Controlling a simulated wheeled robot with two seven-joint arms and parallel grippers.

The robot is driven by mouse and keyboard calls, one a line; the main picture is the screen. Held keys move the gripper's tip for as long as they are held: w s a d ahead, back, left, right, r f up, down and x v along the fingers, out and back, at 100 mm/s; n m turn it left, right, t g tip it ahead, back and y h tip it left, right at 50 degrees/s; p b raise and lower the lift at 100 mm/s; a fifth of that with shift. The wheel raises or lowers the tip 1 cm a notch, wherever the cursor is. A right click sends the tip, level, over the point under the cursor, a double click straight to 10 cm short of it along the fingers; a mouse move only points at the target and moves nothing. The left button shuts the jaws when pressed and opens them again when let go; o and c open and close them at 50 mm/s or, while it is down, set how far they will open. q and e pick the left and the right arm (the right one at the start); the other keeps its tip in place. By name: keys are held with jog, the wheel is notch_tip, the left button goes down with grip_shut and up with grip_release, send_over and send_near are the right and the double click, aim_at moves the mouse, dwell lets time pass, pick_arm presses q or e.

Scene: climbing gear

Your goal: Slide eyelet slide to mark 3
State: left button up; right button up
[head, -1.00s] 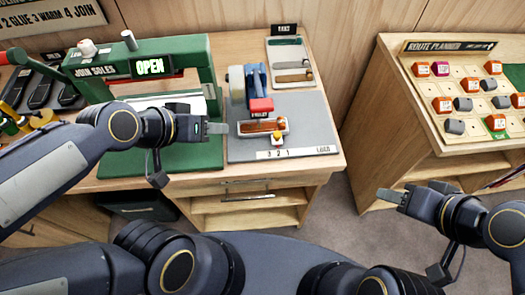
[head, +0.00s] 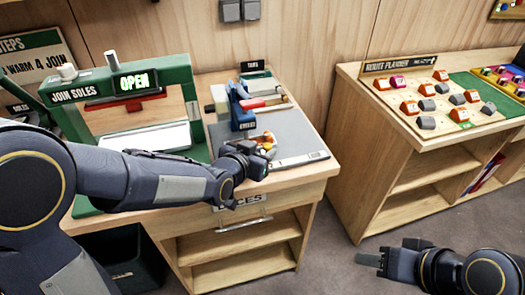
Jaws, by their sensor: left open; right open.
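The eyelet press (head: 240,108), blue with a red handle, stands on a grey mat (head: 292,138) on the wooden bench. The eyelet slide (head: 266,137), an orange-red piece with a yellow part, sits in front of the press. My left gripper (head: 262,156) is right at the slide's front and partly covers it; whether they touch I cannot tell. The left gripper is open. The pale mark strip (head: 300,160) lies along the mat's front edge; its numbers are hidden or unreadable. My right gripper (head: 380,257) is open and empty over the floor at the lower right.
The green sole press (head: 187,95) with its OPEN sign stands left of the mat. A small tray (head: 268,90) lies behind the eyelet press. The route planner table (head: 440,140) stands at the right, with open floor between it and the bench.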

pick_arm(q)
jog(key=shift+x, duration=0.9)
grip_shut()
jog(key=shift+a, duration=0.1)
